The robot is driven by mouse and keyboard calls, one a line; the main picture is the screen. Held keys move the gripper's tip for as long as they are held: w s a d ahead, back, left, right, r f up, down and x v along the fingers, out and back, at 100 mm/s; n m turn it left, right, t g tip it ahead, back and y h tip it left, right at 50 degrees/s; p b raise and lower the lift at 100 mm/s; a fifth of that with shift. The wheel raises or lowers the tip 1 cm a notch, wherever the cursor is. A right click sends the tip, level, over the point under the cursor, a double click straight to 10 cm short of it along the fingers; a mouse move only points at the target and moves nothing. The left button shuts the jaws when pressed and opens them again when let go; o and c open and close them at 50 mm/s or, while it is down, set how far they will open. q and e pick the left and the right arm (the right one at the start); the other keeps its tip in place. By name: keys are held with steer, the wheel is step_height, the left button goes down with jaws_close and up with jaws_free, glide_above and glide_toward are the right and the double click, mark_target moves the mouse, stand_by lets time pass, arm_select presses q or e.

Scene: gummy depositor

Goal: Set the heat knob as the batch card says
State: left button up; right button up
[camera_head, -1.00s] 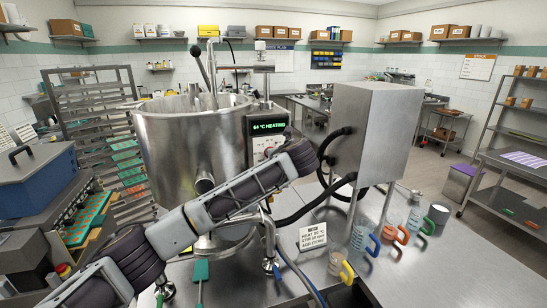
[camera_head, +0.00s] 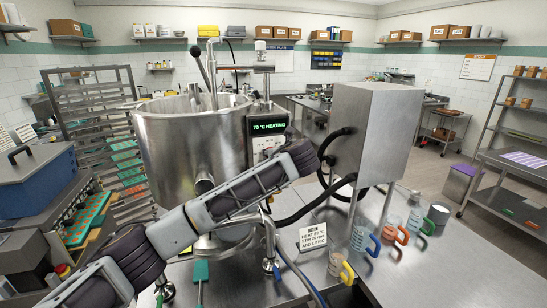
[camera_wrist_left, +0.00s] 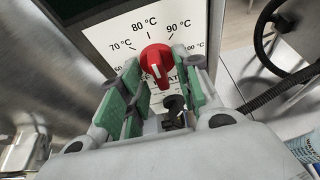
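The red heat knob (camera_wrist_left: 158,62) sits on a white dial plate (camera_wrist_left: 115,38) marked in steps around 70, 80 and 90 °C. Its face has a white mark, but its exact setting is hard to read. My left gripper (camera_wrist_left: 157,68) has green-padded fingers on both sides of the knob, and the knob fills the gap between them. In the head view my left forearm hides the knob. The batch card (camera_head: 313,238) stands on the table with a heat line in the eighties, last digit unclear. The display (camera_head: 269,126) reads 70 °C HEATING. My right gripper is not in view.
The steel kettle (camera_head: 190,150) stands left of the display. A steel box (camera_head: 375,130) on legs, with black hoses, stands to the right. Jugs with coloured handles (camera_head: 362,240) stand beside the card. The table front at right is clear.

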arm_select(q)
steer(key=shift+s+d, duration=0.1)
steer(key=shift+s, duration=0.1)
steer(key=v, duration=1.1)
steer(key=shift+s+r, duration=0.2)
